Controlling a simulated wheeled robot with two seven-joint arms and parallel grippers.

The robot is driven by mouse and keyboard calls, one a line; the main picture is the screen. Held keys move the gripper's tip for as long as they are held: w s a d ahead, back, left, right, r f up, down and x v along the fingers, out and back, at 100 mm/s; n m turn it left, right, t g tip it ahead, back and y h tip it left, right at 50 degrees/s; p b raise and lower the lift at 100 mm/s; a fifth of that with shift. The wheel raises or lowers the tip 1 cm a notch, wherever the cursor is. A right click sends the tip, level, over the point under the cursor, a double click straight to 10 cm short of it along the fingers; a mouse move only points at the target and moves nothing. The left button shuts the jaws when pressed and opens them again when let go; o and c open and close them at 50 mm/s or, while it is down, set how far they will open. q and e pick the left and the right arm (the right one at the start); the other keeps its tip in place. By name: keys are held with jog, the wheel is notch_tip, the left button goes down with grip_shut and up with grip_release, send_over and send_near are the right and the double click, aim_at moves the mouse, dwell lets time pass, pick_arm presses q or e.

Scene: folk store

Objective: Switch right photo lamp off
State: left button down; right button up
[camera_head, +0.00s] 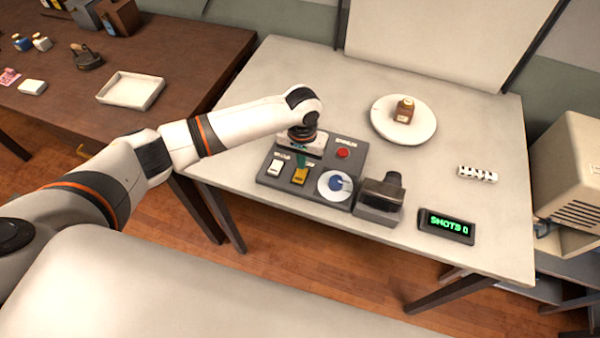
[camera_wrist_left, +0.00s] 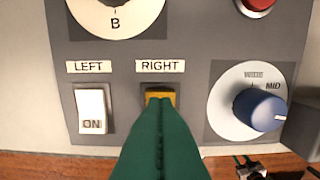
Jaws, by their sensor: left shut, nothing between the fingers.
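The grey control panel (camera_head: 325,158) lies on the pale table and carries two rocker switches. The switch labelled RIGHT (camera_wrist_left: 160,96) is yellow and also shows in the head view (camera_head: 299,176). The switch labelled LEFT (camera_wrist_left: 91,110) is white and reads ON. My left gripper (camera_wrist_left: 160,108) is shut and empty, its green fingertips in front of the RIGHT switch and covering most of it. I cannot tell whether they touch it, and the switch's marking is hidden. In the head view my left gripper (camera_head: 302,160) is over the panel. No photo lamp is clearly seen.
A dial with a blue knob (camera_wrist_left: 261,110) sits right of the switches, and a red button (camera_head: 343,153) behind. A dark device (camera_head: 380,198) stands beside the panel. A shot counter (camera_head: 446,227) and a round plate (camera_head: 382,130) with a brown bottle (camera_head: 404,110) are farther right.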

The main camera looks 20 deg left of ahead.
pick_arm(q)
jog(key=shift+f+b, duration=0.3)
jog(key=shift+f, duration=0.6)
jog(key=shift+r, duration=0.1)
notch_tip(320, 180, up, 7)
jog(key=p, duration=0.8)
jog(key=shift+p, duration=0.3)
dwell(0.3)
